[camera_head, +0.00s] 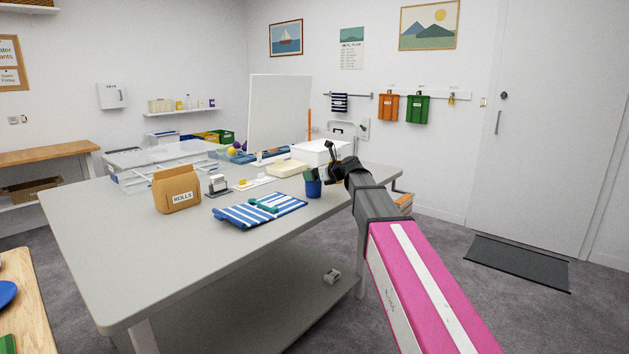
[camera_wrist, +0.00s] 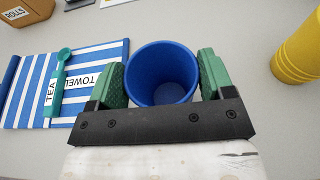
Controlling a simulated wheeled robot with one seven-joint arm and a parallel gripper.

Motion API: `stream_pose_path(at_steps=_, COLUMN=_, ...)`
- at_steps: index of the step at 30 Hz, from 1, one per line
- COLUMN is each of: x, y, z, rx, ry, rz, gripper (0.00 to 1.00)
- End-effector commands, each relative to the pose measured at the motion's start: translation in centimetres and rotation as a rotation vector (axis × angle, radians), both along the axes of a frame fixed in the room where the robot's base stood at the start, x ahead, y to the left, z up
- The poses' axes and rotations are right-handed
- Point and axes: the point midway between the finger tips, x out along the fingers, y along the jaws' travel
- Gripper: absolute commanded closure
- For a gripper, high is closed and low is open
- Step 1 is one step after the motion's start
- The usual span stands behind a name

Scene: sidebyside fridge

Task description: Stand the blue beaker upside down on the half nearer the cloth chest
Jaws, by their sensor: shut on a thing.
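The blue beaker (camera_head: 313,187) is upright at the right part of the grey table. In the wrist view I look down into the open mouth of the beaker (camera_wrist: 162,75). My gripper (camera_wrist: 161,80) is shut on it, with one green pad against each side. In the head view my gripper (camera_head: 318,174) reaches in from the right, at the beaker's rim. I cannot tell whether the beaker's base touches the table. No cloth chest can be told for sure, and I cannot make out which surface has the two halves.
A striped tea towel (camera_head: 258,210) with a teal spoon (camera_wrist: 58,82) on it lies left of the beaker. A yellow ribbed vessel (camera_wrist: 299,48) stands to the right in the wrist view. A rolls bag (camera_head: 176,189), clear box (camera_head: 150,165) and white panel (camera_head: 280,112) stand farther off. The table's front left is clear.

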Motion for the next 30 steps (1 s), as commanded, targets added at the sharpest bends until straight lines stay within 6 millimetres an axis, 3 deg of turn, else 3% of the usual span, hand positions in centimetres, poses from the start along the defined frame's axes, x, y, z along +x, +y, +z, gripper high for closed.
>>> stream_pose_path(at_steps=5, x=0.0, y=0.0, z=1.5, rx=0.001, ry=-0.002, rz=0.0, gripper=0.66)
stream_pose_path(at_steps=10, x=0.1, y=0.0, z=4.3, rx=0.0, ry=-0.003, rz=0.0, gripper=0.66)
stream_pose_path(at_steps=18, x=-4.7, y=4.9, z=7.7, rx=0.001, ry=-0.002, rz=0.003, gripper=0.66)
stream_pose_path(at_steps=24, x=-6.7, y=7.2, z=9.6, rx=0.0, ry=-0.002, rz=0.002, gripper=0.66)
stream_pose_path(at_steps=30, x=-7.7, y=8.4, z=10.5, rx=-0.001, ry=-0.001, rz=0.0, gripper=0.66)
